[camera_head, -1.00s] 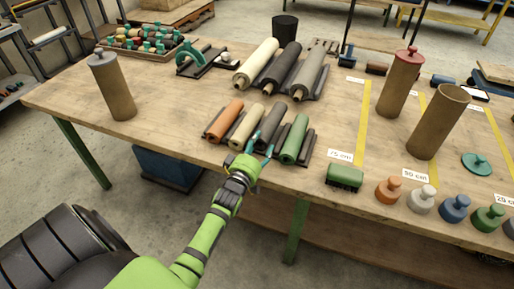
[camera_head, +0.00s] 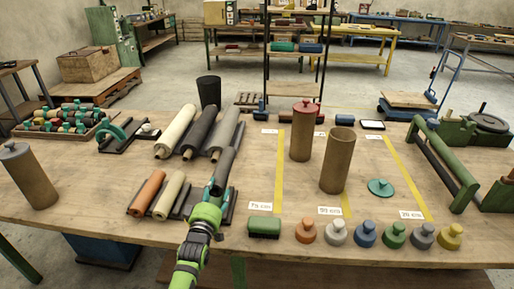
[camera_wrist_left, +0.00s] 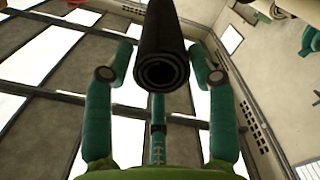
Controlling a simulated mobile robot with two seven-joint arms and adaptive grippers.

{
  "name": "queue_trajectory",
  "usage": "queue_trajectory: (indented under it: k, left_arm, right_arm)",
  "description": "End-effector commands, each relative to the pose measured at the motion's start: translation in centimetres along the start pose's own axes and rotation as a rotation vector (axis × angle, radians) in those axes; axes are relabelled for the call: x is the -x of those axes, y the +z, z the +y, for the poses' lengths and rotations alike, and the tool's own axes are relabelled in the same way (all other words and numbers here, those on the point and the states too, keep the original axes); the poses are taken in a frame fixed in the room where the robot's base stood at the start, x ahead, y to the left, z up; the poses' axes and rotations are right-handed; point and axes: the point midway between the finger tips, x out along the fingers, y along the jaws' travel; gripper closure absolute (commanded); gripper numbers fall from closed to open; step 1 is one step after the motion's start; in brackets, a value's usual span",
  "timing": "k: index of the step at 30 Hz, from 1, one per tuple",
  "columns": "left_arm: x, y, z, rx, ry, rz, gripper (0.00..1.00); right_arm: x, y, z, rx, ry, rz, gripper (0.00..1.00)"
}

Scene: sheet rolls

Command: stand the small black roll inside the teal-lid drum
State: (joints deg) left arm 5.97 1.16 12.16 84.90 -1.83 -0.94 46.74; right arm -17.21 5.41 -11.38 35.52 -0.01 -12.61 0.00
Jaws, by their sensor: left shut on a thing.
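The small black roll (camera_head: 225,165) is held by my left gripper (camera_head: 214,188) above the small-roll rack, tilted in the head view. In the left wrist view the black roll (camera_wrist_left: 162,45) shows its spiral end between the teal fingers. The teal-lid drum (camera_head: 337,162) is a brown tube standing upright and open at the top, to the right of the gripper. Its teal lid (camera_head: 381,187) lies on the table beside it. My right gripper is not in view.
An orange roll (camera_head: 147,193) and a beige roll (camera_head: 169,195) lie in the small rack. Larger rolls (camera_head: 200,133) lie behind. A red-lidded drum (camera_head: 304,135) stands left of the open drum. Several knobbed lids (camera_head: 336,233) line the front edge, near a green brush (camera_head: 264,227).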

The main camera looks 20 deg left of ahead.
Motion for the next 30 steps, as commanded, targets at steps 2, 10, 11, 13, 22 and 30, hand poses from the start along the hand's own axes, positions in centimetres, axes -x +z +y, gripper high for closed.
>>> queue_trajectory:
  k: [2,10,11,13,22,30]
  left_arm:
    - [-0.1,-0.3,0.3,0.0,0.006,0.006,1.0]
    - [4.4,1.6,2.2,0.001,0.043,-0.036,1.0]
    - [5.4,1.8,2.7,0.001,0.052,-0.044,1.0]
    - [8.0,2.5,4.1,0.003,0.073,-0.066,1.0]
    - [18.9,2.4,10.6,0.005,0.139,-0.133,1.0]
    - [23.3,0.5,13.6,0.002,0.154,-0.146,1.0]
  right_arm:
    - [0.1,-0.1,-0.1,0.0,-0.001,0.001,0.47]
    - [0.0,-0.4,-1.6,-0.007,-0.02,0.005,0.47]
    - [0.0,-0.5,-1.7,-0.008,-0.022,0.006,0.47]
    - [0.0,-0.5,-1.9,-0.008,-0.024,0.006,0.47]
    - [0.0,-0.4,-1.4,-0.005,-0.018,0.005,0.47]
    - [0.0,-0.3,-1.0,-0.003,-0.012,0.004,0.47]
